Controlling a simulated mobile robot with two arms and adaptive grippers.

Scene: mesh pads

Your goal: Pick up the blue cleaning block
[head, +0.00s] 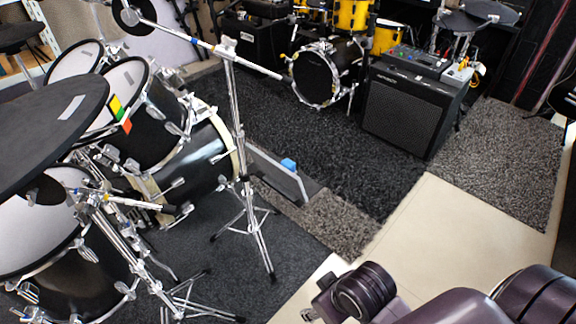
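A small blue block (288,164) is in the middle of the head view. It sits at the upper edge of a flat grey panel (276,175), just right of a chrome cymbal stand. I cannot tell whether it rests on the panel or behind it. My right arm, dark purple, comes in from the bottom right. The end of it, with my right gripper (318,300), is at the bottom edge, below the block and well apart from it. Its fingers are too unclear to tell open from shut. My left gripper is out of view.
A black drum kit with cymbals (48,135) fills the left. The chrome stand (240,150) rises close beside the block, its tripod legs spread on the dark carpet. A black amplifier (408,108) stands at the upper right. Bare pale floor (435,235) lies right of the carpet.

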